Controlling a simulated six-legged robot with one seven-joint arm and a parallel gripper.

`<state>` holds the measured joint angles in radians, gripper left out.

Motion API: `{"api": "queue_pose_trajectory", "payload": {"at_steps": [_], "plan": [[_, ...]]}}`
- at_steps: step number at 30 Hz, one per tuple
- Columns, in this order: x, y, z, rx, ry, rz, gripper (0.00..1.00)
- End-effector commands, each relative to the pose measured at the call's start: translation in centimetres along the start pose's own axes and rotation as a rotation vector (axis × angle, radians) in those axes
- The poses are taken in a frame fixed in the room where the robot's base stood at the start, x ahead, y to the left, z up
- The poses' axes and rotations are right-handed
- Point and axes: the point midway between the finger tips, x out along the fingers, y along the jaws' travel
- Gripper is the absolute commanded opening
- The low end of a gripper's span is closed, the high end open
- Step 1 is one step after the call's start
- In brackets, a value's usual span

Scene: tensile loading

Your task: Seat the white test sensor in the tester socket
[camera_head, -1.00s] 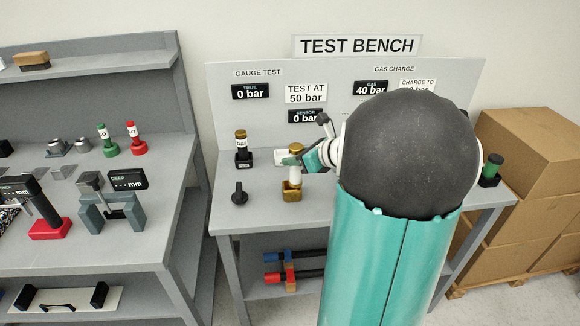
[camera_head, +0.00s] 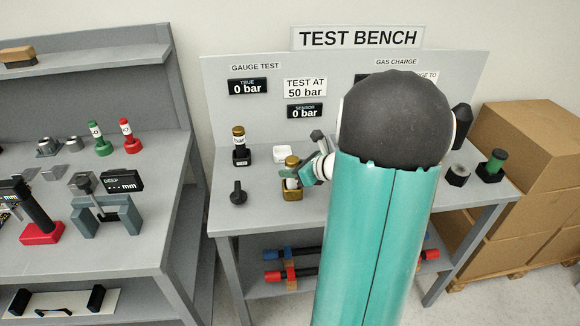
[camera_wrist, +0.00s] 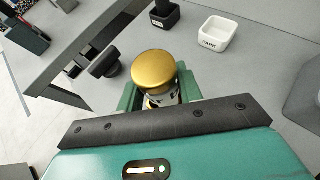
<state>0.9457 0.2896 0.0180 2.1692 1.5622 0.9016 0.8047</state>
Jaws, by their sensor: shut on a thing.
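The white test sensor (camera_head: 291,183) has a gold cap and stands upright at the gold tester socket (camera_head: 291,195) on the bench. Its lower end is hidden at the socket's mouth, and I cannot tell how deep it sits. My gripper (camera_head: 293,174) is shut on the sensor's body, just below the cap. In the wrist view, the gold cap (camera_wrist: 155,70) sits between my two green fingers, with a bit of the marked body below it. The socket is hidden under the cap there.
A white PARK tray (camera_head: 282,153) lies behind the socket, empty in the wrist view. A black knob (camera_head: 238,193) and a gold-topped sensor on a black stand (camera_head: 240,146) are to the left. A green-topped piece (camera_head: 494,165) stands at far right. The SENSOR display (camera_head: 304,111) reads 0 bar.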

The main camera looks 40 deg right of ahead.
Motion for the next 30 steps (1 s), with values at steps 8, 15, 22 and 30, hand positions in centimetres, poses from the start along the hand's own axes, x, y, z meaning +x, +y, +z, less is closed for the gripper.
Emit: {"api": "queue_pose_trajectory", "payload": {"at_steps": [8,15,22,30], "plan": [[-0.1,0.0,-0.1,0.000,-0.001,-0.002,0.08],[0.1,0.0,-0.3,0.000,0.000,-0.001,0.57],[0.2,-0.1,-0.3,0.000,0.000,-0.001,0.57],[-2.1,-0.1,0.1,-0.001,-0.001,-0.004,0.57]]}}
